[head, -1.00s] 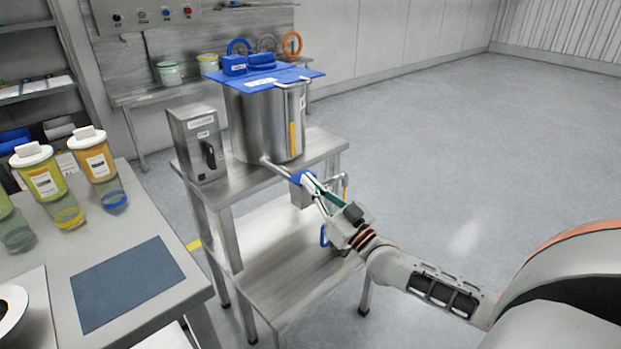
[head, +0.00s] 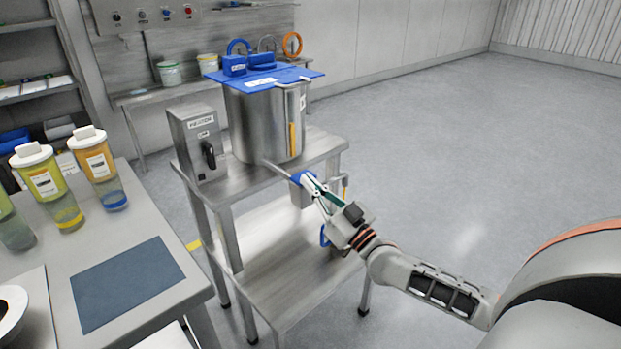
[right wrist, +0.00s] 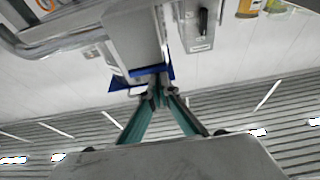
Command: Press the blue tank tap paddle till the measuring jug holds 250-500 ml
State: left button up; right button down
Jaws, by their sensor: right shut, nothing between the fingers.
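The steel tank (head: 262,125) with a blue lid stands on a steel stand, with a yellow level strip on its side. Its tap reaches out at the lower front, and the blue paddle (head: 297,178) shows at the tap's end. My right gripper (head: 308,181) is shut and empty, its fingertips at the paddle; contact cannot be told for certain. The right wrist view also shows the closed fingertips (right wrist: 160,92) beside a blue piece. A blue handle (head: 324,236), perhaps the measuring jug's, shows behind my right gripper; the jug's body and its level are hidden. My left gripper is out of view.
A grey control box (head: 198,142) with a black handle stands left of the tank. A table at left holds lidded containers (head: 95,160) and a dark blue mat (head: 125,283). The stand's lower shelf (head: 275,270) is largely bare. Open floor lies at right.

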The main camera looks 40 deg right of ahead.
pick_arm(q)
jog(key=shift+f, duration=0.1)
pick_arm(e)
jog(key=shift+a+f, duration=0.1)
jog(key=shift+f, duration=0.6)
notch_tip(320, 180, up, 6)
jog(key=f+p, duration=0.1)
jog(key=p, duration=0.3)
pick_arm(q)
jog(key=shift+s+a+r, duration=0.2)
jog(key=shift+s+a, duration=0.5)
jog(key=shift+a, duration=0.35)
pick_arm(e)
jog(key=v, duration=0.9)
jog(key=shift+s, duration=0.45)
